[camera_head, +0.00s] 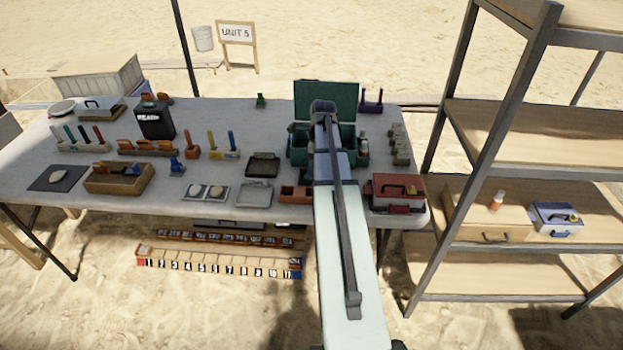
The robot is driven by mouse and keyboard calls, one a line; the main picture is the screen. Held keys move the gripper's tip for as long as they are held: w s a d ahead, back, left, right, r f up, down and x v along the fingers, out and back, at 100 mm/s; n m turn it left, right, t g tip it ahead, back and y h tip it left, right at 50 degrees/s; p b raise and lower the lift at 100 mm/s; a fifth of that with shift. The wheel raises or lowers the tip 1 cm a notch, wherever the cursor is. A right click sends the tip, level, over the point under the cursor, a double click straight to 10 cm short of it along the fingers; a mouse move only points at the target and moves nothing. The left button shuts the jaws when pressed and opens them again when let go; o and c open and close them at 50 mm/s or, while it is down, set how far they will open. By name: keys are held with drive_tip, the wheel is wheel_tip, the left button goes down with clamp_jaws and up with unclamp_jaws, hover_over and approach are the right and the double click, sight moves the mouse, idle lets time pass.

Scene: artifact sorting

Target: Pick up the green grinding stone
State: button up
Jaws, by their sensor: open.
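I cannot single out a green grinding stone with certainty. A small green object (261,100) stands at the back edge of the table, too small to identify. An open green box (326,98) with its lid raised stands at the back right; my arm crosses in front of it and hides much of its inside. My arm reaches from the bottom of the picture up to this box. My gripper's fingers do not show; they are hidden behind the arm.
The white table (230,121) is crowded. A red toolbox (398,190) stands at its right front corner, a wooden tray (120,190) at the left front, and a black box (155,121) behind. A shelf rack (520,130) rises on the right.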

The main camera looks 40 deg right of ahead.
sight(311, 178)
drive_tip(key=shift+f, duration=2.05)
drive_tip(key=c, duration=0.7)
drive_tip(key=shift+r, duration=0.1)
